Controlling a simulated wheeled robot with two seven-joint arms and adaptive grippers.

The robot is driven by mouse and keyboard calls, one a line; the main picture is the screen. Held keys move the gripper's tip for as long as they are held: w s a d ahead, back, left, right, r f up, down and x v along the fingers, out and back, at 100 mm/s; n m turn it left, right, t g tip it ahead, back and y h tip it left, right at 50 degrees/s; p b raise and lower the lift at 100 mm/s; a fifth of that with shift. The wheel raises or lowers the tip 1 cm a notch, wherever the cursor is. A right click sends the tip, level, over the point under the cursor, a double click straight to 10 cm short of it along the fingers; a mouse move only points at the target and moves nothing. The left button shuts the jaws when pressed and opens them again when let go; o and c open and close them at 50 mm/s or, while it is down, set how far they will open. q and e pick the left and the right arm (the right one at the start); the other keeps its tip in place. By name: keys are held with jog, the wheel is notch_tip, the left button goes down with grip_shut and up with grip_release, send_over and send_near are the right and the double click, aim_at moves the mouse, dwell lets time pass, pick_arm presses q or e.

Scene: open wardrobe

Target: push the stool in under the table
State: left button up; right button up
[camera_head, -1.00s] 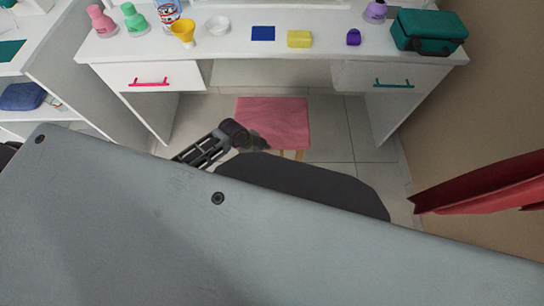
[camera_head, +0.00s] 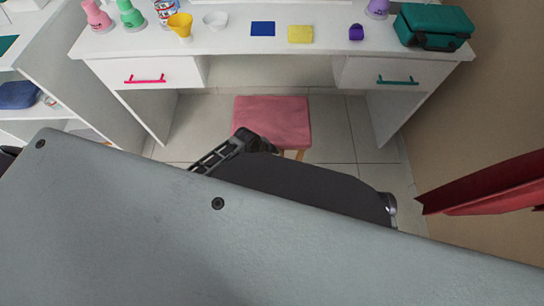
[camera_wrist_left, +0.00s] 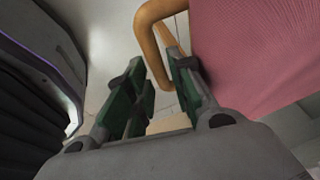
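The stool (camera_head: 272,118) has a pink square seat and light wooden legs. It stands in the knee gap of the white table (camera_head: 225,44), between the two drawer units, with its near part out in front of the table. My left gripper (camera_head: 262,147) is at the near left edge of the seat, partly hidden by my own body. In the left wrist view the left gripper (camera_wrist_left: 157,72) has its green-padded fingers apart, with a curved wooden part of the stool (camera_wrist_left: 147,38) at the gap between the fingertips. I cannot tell whether they touch. My right gripper does not show.
Bottles, a yellow funnel (camera_head: 180,25), a white bowl (camera_head: 216,20) and a teal case (camera_head: 433,27) stand on the table. A shelf unit (camera_head: 75,75) is at the left. A red object (camera_head: 485,187) juts in at the right. Tiled floor (camera_head: 345,115) is clear beside the stool.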

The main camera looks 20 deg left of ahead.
pick_arm(q)
jog(key=shift+f, duration=0.1)
grip_shut()
dwell(0.3)
jog(key=shift+w, duration=0.2)
